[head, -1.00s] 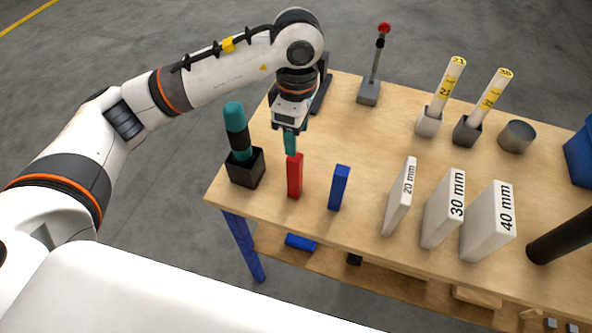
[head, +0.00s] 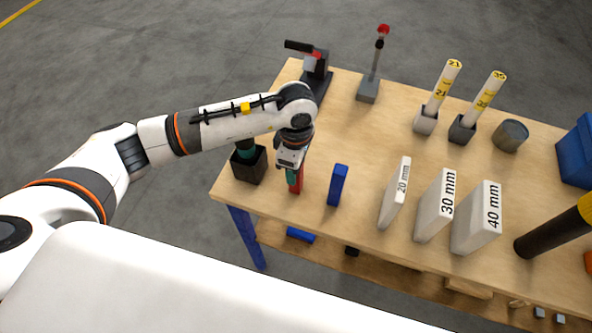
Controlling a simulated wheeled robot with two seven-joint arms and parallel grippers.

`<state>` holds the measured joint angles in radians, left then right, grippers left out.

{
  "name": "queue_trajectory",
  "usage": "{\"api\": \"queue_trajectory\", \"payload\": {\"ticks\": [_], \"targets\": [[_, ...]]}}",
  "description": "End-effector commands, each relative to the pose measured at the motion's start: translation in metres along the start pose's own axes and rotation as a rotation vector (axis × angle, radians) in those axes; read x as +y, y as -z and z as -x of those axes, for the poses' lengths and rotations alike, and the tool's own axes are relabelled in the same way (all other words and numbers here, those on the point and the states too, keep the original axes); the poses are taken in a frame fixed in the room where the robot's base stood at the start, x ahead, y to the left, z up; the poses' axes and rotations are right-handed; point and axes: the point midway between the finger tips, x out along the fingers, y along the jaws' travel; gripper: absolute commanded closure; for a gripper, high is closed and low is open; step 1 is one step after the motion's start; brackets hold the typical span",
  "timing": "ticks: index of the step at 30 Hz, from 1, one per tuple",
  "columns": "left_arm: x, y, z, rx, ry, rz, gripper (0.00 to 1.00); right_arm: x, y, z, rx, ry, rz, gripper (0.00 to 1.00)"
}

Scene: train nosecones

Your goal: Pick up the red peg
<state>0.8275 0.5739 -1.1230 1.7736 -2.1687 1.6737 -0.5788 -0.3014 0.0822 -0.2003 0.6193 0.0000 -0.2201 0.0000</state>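The red peg (head: 297,183) stands upright on the wooden table near its left front part. My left gripper (head: 291,175) has come down from above onto the peg's upper part. A teal finger lies against or just in front of the peg, and the gripper body hides the peg's top. Whether the fingers are closed on it cannot be told. A blue peg (head: 338,186) stands to the right, apart from the gripper. My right gripper is not in view.
A black square holder (head: 249,167) stands close left of the gripper, its teal-and-black tool partly hidden by my arm. White blocks marked 20 mm (head: 396,193), 30 mm (head: 435,208) and 40 mm (head: 478,219) stand to the right. The table (head: 360,130) is clear behind the blue peg.

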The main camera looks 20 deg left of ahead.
Motion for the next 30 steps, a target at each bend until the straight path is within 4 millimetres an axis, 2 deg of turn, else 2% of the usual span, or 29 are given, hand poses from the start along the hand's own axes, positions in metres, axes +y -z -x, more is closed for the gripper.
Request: {"api": "queue_trajectory", "payload": {"ticks": [2,9,12,19,22,26,30], "targets": [[0.0,0.0,0.0,0.0,0.0,0.0,0.47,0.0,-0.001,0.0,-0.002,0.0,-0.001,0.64],[0.0,0.0,0.0,0.001,0.0,0.0,0.87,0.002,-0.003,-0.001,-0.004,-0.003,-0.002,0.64],[0.0,0.0,0.001,0.001,0.0,0.0,1.0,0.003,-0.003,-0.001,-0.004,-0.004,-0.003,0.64],[-0.001,0.001,0.002,0.002,0.002,0.0,1.0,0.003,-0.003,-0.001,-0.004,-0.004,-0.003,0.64],[-0.001,0.001,0.008,0.003,0.003,-0.001,1.0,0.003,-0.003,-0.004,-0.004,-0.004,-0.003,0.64],[-0.002,0.001,0.029,0.003,0.008,-0.002,1.0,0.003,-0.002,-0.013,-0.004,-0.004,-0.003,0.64],[-0.002,0.001,0.059,0.002,0.008,-0.002,1.0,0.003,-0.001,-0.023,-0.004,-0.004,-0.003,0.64]]}}
